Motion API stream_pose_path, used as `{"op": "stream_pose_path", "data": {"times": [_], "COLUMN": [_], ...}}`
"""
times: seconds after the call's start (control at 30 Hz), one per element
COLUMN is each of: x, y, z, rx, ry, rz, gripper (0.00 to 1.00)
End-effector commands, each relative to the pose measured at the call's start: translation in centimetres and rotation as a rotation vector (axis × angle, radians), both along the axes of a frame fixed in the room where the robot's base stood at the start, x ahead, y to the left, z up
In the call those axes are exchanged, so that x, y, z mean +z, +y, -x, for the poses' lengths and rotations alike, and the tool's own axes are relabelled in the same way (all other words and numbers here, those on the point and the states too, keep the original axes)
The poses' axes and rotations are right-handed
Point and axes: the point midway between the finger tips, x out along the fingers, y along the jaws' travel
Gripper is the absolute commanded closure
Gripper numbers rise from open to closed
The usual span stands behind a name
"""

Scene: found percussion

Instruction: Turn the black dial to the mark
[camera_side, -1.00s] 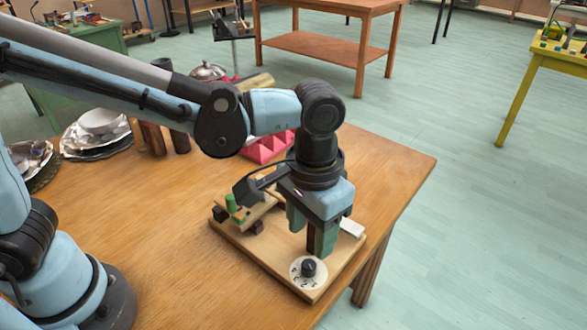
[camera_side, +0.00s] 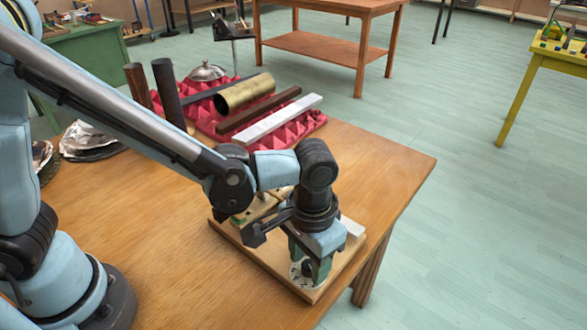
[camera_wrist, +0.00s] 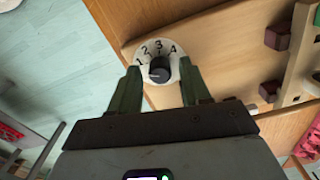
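The black dial (camera_wrist: 160,71) sits on a white round plate (camera_wrist: 152,50) numbered 1 to 4 in the wrist view. I cannot clearly read where its pointer stands. In the side view the plate (camera_side: 296,277) shows at the front corner of the wooden board (camera_side: 262,262), with the dial mostly hidden by my fingers. My gripper (camera_side: 309,270) points down over the dial. In the wrist view its two green fingers (camera_wrist: 160,78) are apart, one on each side of the dial, with gaps visible between them and the dial.
The board carries dark red blocks (camera_wrist: 277,36) and a white piece (camera_side: 351,226). Behind it on the table lie a brass tube (camera_side: 244,92), bars and a red ridged mat (camera_side: 208,118). Two dark upright tubes (camera_side: 168,92) stand at the left. The table's right side (camera_side: 385,175) is clear.

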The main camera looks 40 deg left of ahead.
Motion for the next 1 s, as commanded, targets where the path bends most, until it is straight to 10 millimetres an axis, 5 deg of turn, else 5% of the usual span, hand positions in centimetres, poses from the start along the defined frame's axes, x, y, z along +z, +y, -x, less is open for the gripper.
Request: {"op": "stream_pose_path", "data": {"times": [0.3, 0.67, 1.0], "x": [0.03, 0.04, 0.03], "y": [0.01, 0.02, 0.02], "z": [0.00, -0.01, -0.02], "rx": [0.000, -0.066, -0.310], "ry": [0.000, 0.000, 0.000], "rz": [0.000, -0.001, -0.001], "gripper": [1.00, 1.00, 1.00]}}
